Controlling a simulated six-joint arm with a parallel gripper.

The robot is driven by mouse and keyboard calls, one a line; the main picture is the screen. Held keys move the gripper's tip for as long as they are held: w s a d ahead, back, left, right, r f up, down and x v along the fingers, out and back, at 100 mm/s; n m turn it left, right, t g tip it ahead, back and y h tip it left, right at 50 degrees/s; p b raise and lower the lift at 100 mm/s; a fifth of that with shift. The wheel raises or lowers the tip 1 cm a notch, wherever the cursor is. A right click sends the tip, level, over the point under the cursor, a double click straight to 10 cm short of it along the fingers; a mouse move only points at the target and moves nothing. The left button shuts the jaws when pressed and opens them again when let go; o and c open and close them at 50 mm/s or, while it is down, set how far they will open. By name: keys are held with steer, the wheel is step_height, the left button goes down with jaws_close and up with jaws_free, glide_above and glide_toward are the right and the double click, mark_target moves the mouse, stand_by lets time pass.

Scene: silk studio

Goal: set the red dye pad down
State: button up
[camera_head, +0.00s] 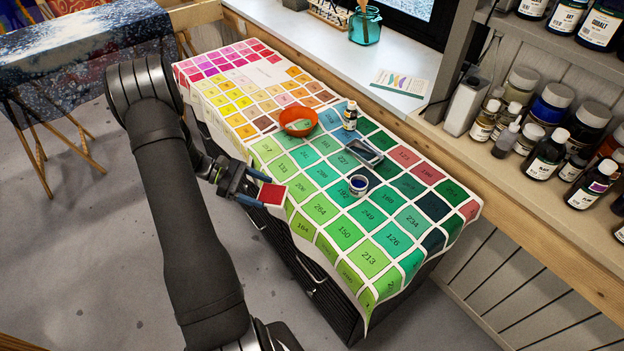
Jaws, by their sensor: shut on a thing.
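The red dye pad (272,194) is a small flat square with a pale rim, near the left front edge of the colour-chart cloth. My gripper (254,187) is shut on it, with its blue-grey fingers at the pad's left side. The pad overlaps the green squares along the cloth's edge in the head view. I cannot tell whether it touches the cloth or is held above it.
The colour-chart cloth (343,232) covers a dark cabinet. An orange bowl (298,121), a small bottle (350,117), a grey tray (364,152) and an open jar of blue (358,185) stand on it. Bare green squares lie in front. Bottles crowd the right shelf (497,165).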

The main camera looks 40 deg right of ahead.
steer(key=s+d+r+n+t+h, duration=0.2)
steer(key=s+d+r+n+t, duration=0.15)
steer(key=s+d, duration=0.35)
steer(key=s+d+r+n+t+h, duration=0.25)
steer(key=s+d+n+t, duration=0.25)
steer(key=d, duration=0.4)
steer(key=t, duration=0.1)
glide_above(303, 185)
steer(key=shift+n, duration=0.45)
step_height(303, 185, down, 6)
steer(key=shift+r, duration=0.15)
steer(key=shift+f, duration=2)
steer(key=shift+f, duration=0.1)
steer(key=o, duration=1)
